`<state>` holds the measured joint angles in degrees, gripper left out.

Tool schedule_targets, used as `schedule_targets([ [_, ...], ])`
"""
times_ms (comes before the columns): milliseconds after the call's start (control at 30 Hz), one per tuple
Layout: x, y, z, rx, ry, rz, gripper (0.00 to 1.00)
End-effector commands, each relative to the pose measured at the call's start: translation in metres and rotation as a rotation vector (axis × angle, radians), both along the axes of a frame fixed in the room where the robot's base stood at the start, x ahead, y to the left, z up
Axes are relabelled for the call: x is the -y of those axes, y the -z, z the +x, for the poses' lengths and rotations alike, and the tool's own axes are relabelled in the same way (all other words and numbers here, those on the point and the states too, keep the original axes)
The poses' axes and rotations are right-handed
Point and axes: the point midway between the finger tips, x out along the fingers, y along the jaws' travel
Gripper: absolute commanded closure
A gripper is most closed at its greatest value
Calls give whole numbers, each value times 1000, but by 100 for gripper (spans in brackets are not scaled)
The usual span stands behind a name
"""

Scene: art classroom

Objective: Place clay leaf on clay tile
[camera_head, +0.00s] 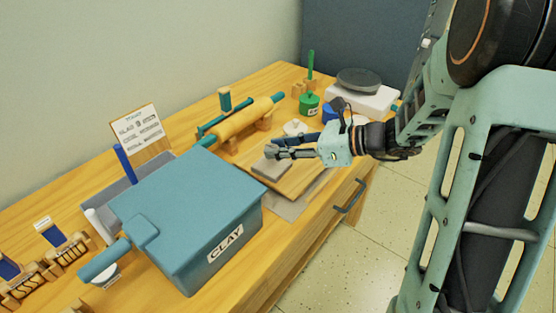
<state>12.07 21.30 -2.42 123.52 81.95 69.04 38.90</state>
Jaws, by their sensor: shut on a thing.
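My gripper (280,148) reaches in from the right, above the wooden board (292,180) near the table's front edge. It is shut on a small grey piece, which looks like the clay leaf (271,153), at its fingertips. The fingers hide part of it. A grey slab, which looks like the clay tile (266,170), lies on the board just below the fingertips. Whether the leaf touches the tile cannot be told from this angle.
A large blue box labelled CLAY (190,200) stands left of the board. Behind are a yellow rolling pin (240,120), a pale piece (294,128) and a green pot (309,104). A turntable (358,80) is at the back right. A sign (137,130) stands at the wall.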

Motion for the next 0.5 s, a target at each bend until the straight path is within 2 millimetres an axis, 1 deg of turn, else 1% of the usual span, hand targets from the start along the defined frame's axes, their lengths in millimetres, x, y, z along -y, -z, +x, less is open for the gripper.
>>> schedule_targets([
  [100, -5, 12, 6, -2, -1, 0, 99],
  [200, -4, 29, 6, -4, 1, 1, 99],
  [267, -4, 37, 6, -4, 2, 0, 99],
  [333, -4, 40, 6, -2, 1, 0, 99],
  [500, -4, 39, 6, 0, 0, -1, 99],
])
